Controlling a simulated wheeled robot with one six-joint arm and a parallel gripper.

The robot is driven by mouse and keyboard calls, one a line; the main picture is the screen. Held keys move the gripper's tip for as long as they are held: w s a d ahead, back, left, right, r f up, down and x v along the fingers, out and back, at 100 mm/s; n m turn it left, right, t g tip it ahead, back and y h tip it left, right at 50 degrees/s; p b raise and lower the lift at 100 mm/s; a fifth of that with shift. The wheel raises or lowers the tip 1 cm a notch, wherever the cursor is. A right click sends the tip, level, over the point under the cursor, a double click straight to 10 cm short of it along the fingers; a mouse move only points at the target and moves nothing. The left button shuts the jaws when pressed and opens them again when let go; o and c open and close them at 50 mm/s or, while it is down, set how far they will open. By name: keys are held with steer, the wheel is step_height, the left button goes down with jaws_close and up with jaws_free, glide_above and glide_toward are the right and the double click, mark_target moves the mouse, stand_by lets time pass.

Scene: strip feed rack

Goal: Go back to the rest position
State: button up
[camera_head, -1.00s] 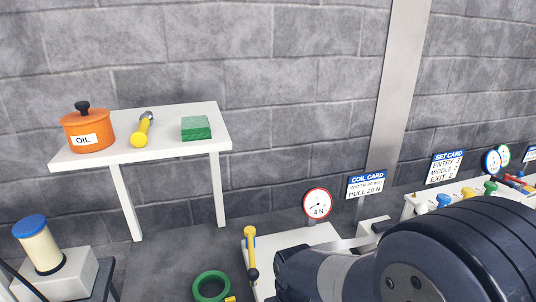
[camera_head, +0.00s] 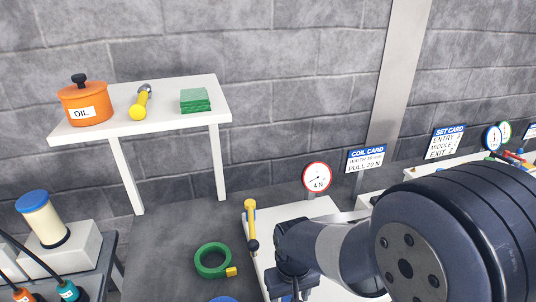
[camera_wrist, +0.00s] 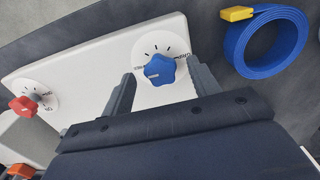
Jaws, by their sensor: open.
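My gripper (camera_wrist: 162,74) is open, its two grey fingers pointing at a white panel (camera_wrist: 90,65) in the wrist view. A blue knob (camera_wrist: 160,70) on a marked dial shows between the fingertips. I cannot tell how far the fingers are from it; nothing is seen held. In the head view my dark arm fills the lower right, and part of the gripper shows at the bottom edge, over the white panel.
A red knob (camera_wrist: 24,105) and a blue strip coil (camera_wrist: 268,45) flank the gripper. A yellow-handled lever (camera_head: 250,220), a round gauge (camera_head: 317,178) and a coil card (camera_head: 365,159) stand near my arm. A green coil (camera_head: 212,261) lies left; a white shelf (camera_head: 165,125) stands behind.

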steer(key=shift+f, duration=0.45)
steer(key=m, duration=0.5)
steer(key=shift+a+m+p, duration=0.1)
steer(key=shift+m+p, duration=0.2)
steer(key=shift+m, duration=0.1)
step_height(320, 180, up, 10)
steer(key=a+n+h+p, duration=0.1)
steer(key=a+n+h, duration=0.1)
steer(key=n, duration=0.9)
steer(key=shift+s+n+p, duration=0.35)
steer(key=shift+n+p, duration=0.05)
steer(key=shift+a+r, duration=0.1)
